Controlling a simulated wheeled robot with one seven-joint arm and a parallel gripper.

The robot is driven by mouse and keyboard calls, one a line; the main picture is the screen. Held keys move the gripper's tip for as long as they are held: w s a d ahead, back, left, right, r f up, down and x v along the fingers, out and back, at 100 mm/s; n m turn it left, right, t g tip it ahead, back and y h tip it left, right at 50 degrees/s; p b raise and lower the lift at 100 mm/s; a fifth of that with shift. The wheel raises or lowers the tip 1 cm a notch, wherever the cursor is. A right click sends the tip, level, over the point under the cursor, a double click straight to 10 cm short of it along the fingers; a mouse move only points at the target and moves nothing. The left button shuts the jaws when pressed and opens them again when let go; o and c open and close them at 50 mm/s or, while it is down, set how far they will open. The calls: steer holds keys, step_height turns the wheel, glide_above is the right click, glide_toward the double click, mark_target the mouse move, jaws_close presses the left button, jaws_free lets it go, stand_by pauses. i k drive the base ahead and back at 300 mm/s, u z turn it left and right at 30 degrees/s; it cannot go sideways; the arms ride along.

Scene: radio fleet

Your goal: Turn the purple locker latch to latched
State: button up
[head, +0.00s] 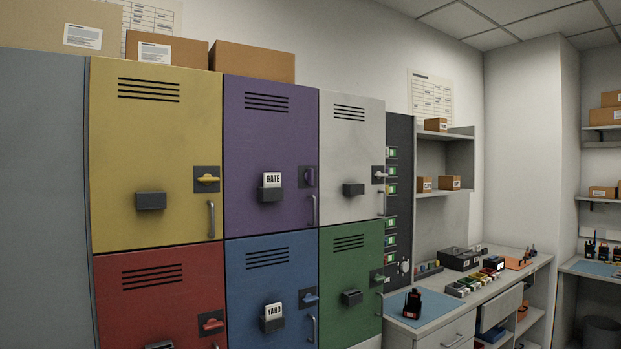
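The purple locker door (271,130) is in the upper row of the head view, between the yellow and white doors. It looks closed. Its latch (309,177) is a small purple handle on a dark plate at the door's right edge. The handle appears upright, unlike the yellow latch, which lies level. A grey pull handle (314,210) hangs below the latch. A dark holder (270,195) on the door carries a card reading GATE (272,180). My gripper is not in view.
Yellow (160,100), white (350,150), red (150,285), blue (255,285) and green (345,260) locker doors surround it. A counter (455,320) with a radio (412,304) and small bins stands at the right. Cardboard boxes (252,60) sit on the lockers.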

mark_target(309, 177)
steer(key=u, duration=1)
steer(key=i, duration=1.05)
steer(key=z, duration=0.65)
steer(key=i, duration=0.8)
steer(key=z, duration=0.8)
